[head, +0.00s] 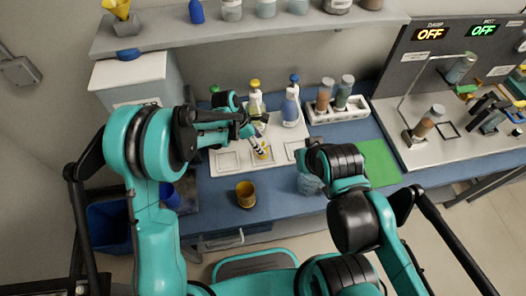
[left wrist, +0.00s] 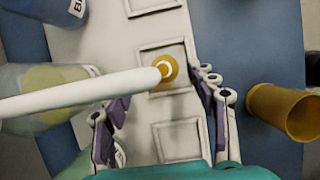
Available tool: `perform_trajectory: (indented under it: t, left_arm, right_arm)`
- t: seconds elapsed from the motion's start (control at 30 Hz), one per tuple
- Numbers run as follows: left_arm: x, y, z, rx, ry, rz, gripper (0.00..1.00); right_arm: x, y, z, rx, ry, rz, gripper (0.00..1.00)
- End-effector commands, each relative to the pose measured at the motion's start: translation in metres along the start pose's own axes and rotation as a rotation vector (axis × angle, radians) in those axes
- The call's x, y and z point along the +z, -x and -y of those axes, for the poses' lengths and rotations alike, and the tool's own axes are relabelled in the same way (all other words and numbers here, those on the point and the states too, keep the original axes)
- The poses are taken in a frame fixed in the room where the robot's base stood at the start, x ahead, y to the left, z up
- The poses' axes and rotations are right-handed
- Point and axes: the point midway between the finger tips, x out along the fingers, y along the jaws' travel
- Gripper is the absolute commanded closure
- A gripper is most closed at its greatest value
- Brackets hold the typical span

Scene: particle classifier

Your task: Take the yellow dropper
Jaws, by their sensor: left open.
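The yellow dropper (left wrist: 168,72) shows from above in the left wrist view as a round yellow top with a white ring, over a square recess of the white tray. A small yellow part of it (head: 262,153) shows below my left gripper in the head view. My left gripper (left wrist: 158,105) is open, its fingers apart on either side of the tray recesses. The dropper is near the gap between them, toward the right finger and not gripped. A white tube crosses in front and partly covers it. My right gripper (head: 316,162) is mostly hidden by its own wrist.
A brown-yellow cup (head: 245,194) stands in front of the white tray (head: 224,160). White and blue bottles (head: 290,108) stand close behind. A shelf (head: 250,30) runs across the back.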

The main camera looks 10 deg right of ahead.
Motion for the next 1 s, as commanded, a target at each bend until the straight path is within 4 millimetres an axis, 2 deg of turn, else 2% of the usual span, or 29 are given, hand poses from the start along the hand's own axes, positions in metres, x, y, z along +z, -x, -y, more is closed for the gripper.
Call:
perform_trajectory:
  t: [0.17, 0.4, 0.63, 0.67, 0.8, 1.0]
  left_arm:
    - [-0.004, -0.018, 0.003, 0.000, -0.001, 0.000, 0.42]
    - [-0.007, -0.053, 0.006, 0.001, -0.003, 0.000, 0.42]
    - [-0.007, -0.055, 0.006, 0.001, -0.002, 0.000, 0.42]
    - [-0.007, -0.055, 0.006, 0.001, -0.002, 0.000, 0.45]
    - [-0.007, -0.055, 0.006, 0.001, -0.002, 0.000, 0.82]
    - [-0.007, -0.055, 0.006, 0.001, -0.002, 0.000, 0.84]
  right_arm:
    - [0.004, -0.005, 0.000, 0.000, 0.000, 0.000, 1.00]
    - [0.010, -0.014, 0.000, 0.000, 0.000, 0.000, 1.00]
    - [0.009, -0.013, 0.000, 0.000, 0.000, 0.000, 1.00]
    - [0.009, -0.013, 0.000, 0.000, 0.000, 0.000, 1.00]
    - [0.009, -0.013, 0.000, 0.000, 0.000, 0.000, 1.00]
    - [0.009, -0.013, 0.000, 0.000, 0.000, 0.000, 1.00]
